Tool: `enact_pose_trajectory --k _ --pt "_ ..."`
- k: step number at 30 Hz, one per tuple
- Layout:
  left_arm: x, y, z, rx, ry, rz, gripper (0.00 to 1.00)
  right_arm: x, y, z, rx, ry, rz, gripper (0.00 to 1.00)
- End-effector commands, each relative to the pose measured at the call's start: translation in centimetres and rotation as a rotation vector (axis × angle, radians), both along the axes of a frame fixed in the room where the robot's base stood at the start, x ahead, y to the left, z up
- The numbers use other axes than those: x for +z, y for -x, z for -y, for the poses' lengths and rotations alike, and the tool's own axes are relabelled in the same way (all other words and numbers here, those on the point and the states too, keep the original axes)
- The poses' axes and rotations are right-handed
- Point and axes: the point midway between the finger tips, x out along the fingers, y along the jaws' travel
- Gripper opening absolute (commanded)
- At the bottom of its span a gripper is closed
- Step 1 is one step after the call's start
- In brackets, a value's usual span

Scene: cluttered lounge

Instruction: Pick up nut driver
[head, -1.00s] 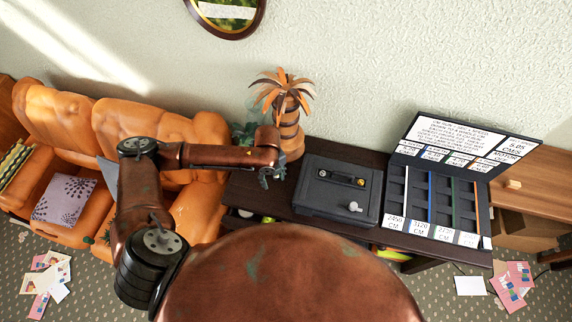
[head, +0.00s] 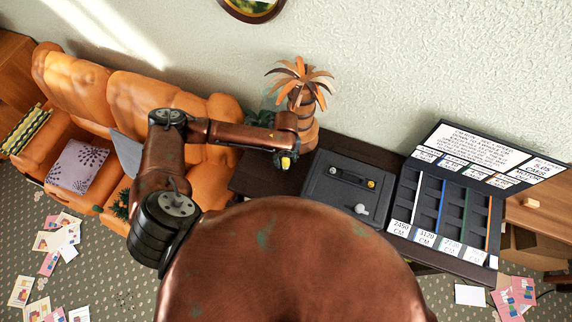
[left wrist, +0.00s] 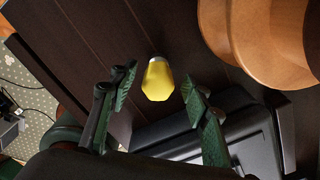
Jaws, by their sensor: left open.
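A yellow piece with a pale end, which looks like the nut driver's handle (left wrist: 157,82), shows in the left wrist view over the dark tabletop. Its shaft is not visible. My left gripper (left wrist: 160,84) is open, with one finger on each side of the yellow piece and a gap to each. I cannot tell how far beyond the fingertips it lies. In the head view my left gripper (head: 286,160) is over the dark table (head: 258,172), in front of the palm-shaped ornament, with a bit of yellow at its fingers. My right gripper is not in view.
A black cash box (head: 345,190) stands close to the right of my left gripper. The palm ornament (head: 303,125) stands behind it. An open display case (head: 450,205) is further right. An orange sofa (head: 130,100) is on the left. Papers (head: 62,235) lie on the floor.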

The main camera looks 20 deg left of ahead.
Motion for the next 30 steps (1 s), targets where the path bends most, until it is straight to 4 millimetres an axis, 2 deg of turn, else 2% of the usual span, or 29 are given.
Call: enact_pose_trajectory --k 3,10,27,30 --pt "-0.80 0.13 -0.11 0.002 -0.001 -0.002 0.44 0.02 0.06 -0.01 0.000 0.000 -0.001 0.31" --pt "-0.85 0.14 -0.16 0.002 -0.001 -0.001 0.43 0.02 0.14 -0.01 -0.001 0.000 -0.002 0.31" --pt "-0.82 0.15 -0.20 0.003 -0.001 -0.001 0.04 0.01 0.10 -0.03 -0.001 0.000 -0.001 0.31" --pt "-0.81 0.12 -0.19 0.003 -0.001 -0.001 0.00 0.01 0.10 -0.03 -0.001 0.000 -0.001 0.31"
